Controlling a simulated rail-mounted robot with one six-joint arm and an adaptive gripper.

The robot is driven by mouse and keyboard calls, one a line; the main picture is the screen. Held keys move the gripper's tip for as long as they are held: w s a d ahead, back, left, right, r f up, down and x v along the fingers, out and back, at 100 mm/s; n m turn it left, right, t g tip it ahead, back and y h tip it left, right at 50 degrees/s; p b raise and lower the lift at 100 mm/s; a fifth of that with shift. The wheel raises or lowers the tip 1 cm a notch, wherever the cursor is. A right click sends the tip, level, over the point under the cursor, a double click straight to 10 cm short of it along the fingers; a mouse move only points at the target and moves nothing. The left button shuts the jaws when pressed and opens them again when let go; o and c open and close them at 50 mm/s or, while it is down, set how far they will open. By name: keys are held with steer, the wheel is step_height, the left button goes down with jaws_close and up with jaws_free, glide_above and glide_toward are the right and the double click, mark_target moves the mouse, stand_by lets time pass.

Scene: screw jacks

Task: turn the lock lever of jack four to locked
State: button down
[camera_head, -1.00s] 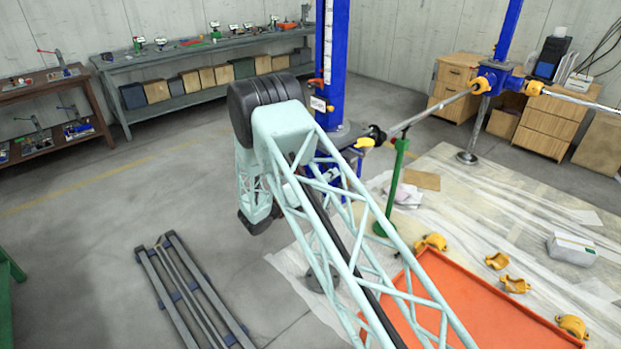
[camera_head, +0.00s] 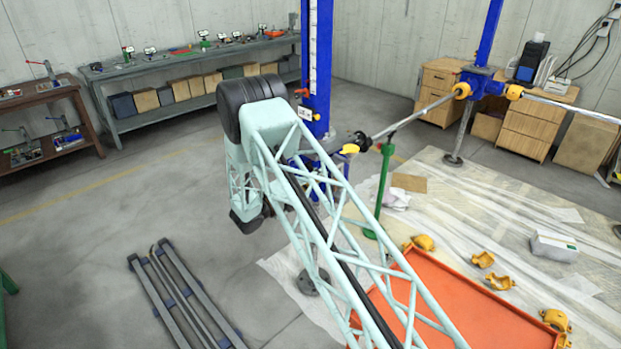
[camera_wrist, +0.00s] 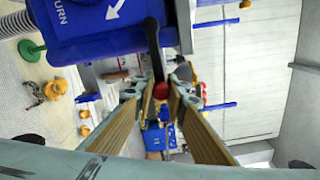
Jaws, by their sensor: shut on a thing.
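In the wrist view, a black lever (camera_wrist: 154,48) with a red end (camera_wrist: 161,90) hangs down in front of a blue jack body (camera_wrist: 115,28). The body carries a white arrow and the word "TURN". My gripper (camera_wrist: 161,92) has its two tan-padded fingers closed around the lever's red end. The jack's number and any locked mark are not readable. In the head view, my arm covers the gripper and lever; the blue column (camera_head: 316,75) stands behind the arm.
A green stand (camera_head: 382,190) and an orange tray (camera_head: 455,305) are right of my arm. Yellow clamps (camera_head: 498,281) lie on the sheeted floor. Grey rails (camera_head: 180,295) lie at the lower left.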

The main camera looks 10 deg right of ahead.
steer(key=shift+w+r, duration=0.1)
steer(key=shift+r, duration=0.25)
steer(key=c, duration=2.6)
jaws_free()
steer(key=shift+f, duration=0.15)
steer(key=shift+a, duration=0.15)
steer(key=v, duration=1.1)
steer(key=shift+s+a, duration=0.25)
steer(key=shift+s, duration=0.1)
